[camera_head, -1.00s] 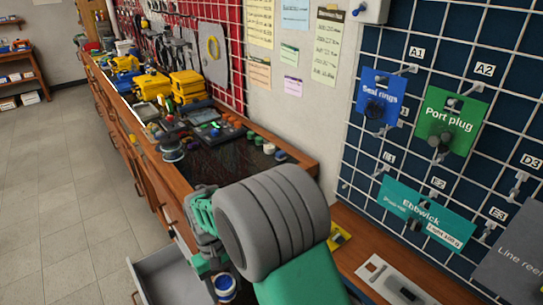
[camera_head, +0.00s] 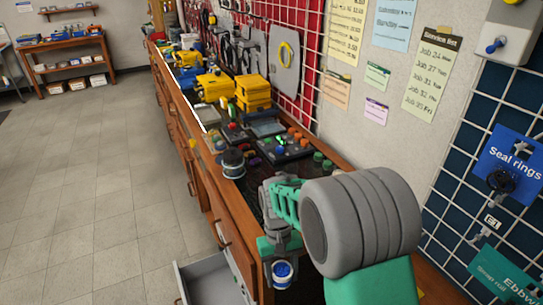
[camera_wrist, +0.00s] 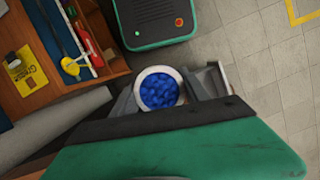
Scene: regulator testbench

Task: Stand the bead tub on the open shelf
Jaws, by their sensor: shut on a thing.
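The bead tub (camera_head: 283,273) is a small white round tub with blue contents, hanging low at my gripper (camera_head: 281,262). In the wrist view, the tub (camera_wrist: 158,88) is seen from above, full of blue beads and upright as far as I can tell. My gripper (camera_wrist: 160,92) is shut on it, with a grey finger on either side. The tub is clear of the bench, beside its front. A wooden unit with shelves (camera_head: 70,67) stands by the far wall, with boxes on it; I cannot tell whether it is the open shelf.
The long wooden bench (camera_head: 225,205) carries yellow cases (camera_head: 252,93), a dark round container (camera_head: 233,160) and electronics. An open grey drawer (camera_head: 200,285) juts out below, left of the tub. The tiled floor (camera_head: 100,190) at left is clear.

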